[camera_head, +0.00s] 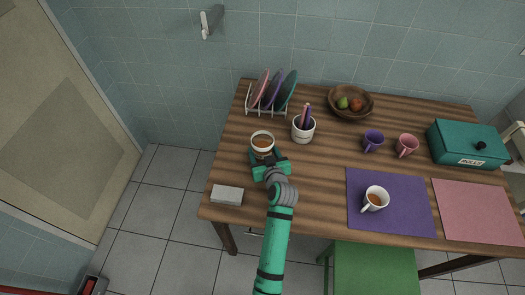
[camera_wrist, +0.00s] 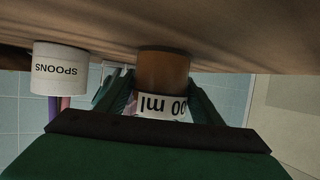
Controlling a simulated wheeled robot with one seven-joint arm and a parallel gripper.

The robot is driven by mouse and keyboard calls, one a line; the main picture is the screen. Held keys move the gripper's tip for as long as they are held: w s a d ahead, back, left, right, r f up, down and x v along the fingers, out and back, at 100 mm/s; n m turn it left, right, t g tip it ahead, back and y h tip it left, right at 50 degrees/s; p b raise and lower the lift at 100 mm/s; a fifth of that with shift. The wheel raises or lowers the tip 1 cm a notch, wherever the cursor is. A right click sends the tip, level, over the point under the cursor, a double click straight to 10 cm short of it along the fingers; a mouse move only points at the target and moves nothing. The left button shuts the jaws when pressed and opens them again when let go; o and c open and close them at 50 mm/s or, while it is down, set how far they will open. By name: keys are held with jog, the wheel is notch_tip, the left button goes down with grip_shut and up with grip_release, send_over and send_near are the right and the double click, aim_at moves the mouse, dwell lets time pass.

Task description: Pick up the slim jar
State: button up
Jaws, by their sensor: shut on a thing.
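The slim jar (camera_head: 262,142) is at the left part of the wooden table, with brown contents and a pale band. In the wrist view, which is upside down, the jar (camera_wrist: 163,72) shows its brown body and a white label reading "00 ml". My gripper (camera_head: 264,156) reaches it from the front, and its green fingers (camera_wrist: 162,100) are shut on the jar from both sides. The jar looks upright. I cannot tell whether its base touches the table.
A white "SPOONS" holder (camera_wrist: 60,70) with utensils stands close to the jar's right in the head view (camera_head: 303,130). A plate rack (camera_head: 270,108) is behind. A pale block (camera_head: 227,195) lies at the front left. A fruit bowl (camera_head: 351,115) and cups stand farther right.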

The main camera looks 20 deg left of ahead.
jog(key=shift+r, duration=0.25)
jog(key=shift+r, duration=1.05)
jog(key=s+r, duration=0.1)
jog(key=r, duration=0.1)
jog(key=s+d+r, duration=0.1)
jog(key=s+r, duration=0.3)
jog(key=shift+d+r, duration=0.35)
send_near(262, 149)
jog(key=shift+s+a+r, duration=0.45)
jog(key=shift+a, duration=0.15)
jog(key=shift+s+a+r, duration=0.4)
jog(key=shift+a+r, duration=0.05)
jog(key=shift+a, duration=0.2)
jog(key=shift+s, duration=0.1)
jog(key=w+d+f+m+t+h, duration=0.1)
jog(key=w+d+f+m+h, duration=0.2)
jog(key=d, duration=0.5)
jog(key=w+d+f+m+h, duration=0.3)
jog(key=d+f, duration=0.1)
jog(key=d, duration=0.5)
jog(key=w+d+f+m+t+h, duration=0.1)
jog(key=w+d+f+m+h, duration=0.2)
jog(key=d, duration=0.5)
jog(key=shift+w+d+f+t+h, duration=0.3)
jog(key=shift+w+d+f+h, duration=0.05)
jog(key=shift+f+h, duration=0.15)
